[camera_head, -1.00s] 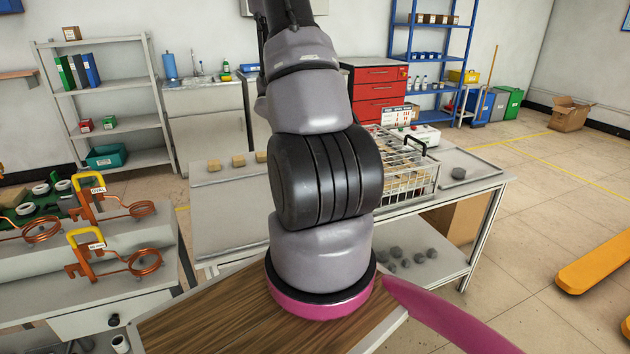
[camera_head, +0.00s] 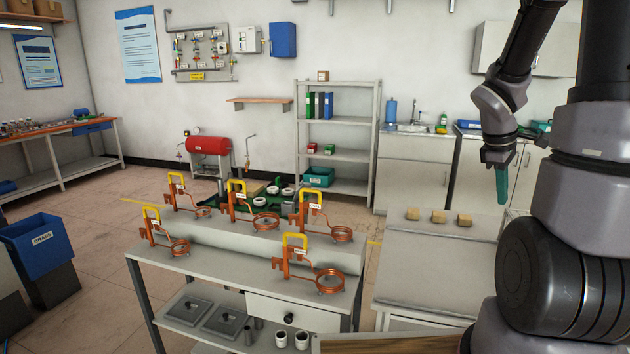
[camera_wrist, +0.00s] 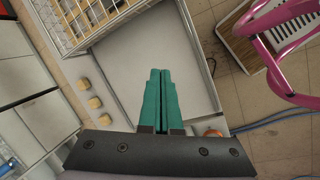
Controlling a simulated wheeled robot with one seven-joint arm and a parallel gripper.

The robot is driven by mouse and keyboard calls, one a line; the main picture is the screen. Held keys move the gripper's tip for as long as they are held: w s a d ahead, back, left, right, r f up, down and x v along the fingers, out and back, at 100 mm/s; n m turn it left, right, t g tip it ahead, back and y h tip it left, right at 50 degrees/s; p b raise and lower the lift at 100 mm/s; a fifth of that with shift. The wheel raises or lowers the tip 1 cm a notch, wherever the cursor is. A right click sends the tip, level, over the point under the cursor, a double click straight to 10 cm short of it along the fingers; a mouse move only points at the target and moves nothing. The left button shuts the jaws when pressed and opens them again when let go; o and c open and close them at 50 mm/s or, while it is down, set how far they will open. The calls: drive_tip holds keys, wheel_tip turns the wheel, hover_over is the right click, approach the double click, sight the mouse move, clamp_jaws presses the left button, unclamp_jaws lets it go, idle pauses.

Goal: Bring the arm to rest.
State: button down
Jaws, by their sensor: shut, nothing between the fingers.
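My gripper (camera_head: 501,183) hangs fingers-down at the right of the head view, on the forearm that comes down from my arm. Its green fingers are together with nothing between them. In the wrist view the closed green fingers (camera_wrist: 161,85) point over the grey top of a bench (camera_wrist: 150,50). The gripper appears apart from the bench and from the blocks on it. The large grey and black links of my arm fill the right edge of the head view.
Several tan blocks (camera_head: 438,216) lie on the bench left of my gripper. A wire basket (camera_wrist: 85,20) stands near the fingers. A table with copper coils (camera_head: 325,280) and yellow handles is to the left. Open floor (camera_head: 100,240) lies farther left.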

drive_tip(key=s+a+r+m+t+y, duration=0.3)
drive_tip(key=s+a+r+m, duration=0.2)
drive_tip(key=a+r, duration=0.4)
drive_tip(key=s+a+r+m+t+y, duration=0.2)
drive_tip(key=s+a+r+m, duration=0.4)
drive_tip(key=a+r, duration=0.4)
drive_tip(key=shift+a+m+t+y, duration=0.4)
drive_tip(key=shift+a+m+t, duration=0.15)
drive_tip(key=shift+m+t, duration=0.05)
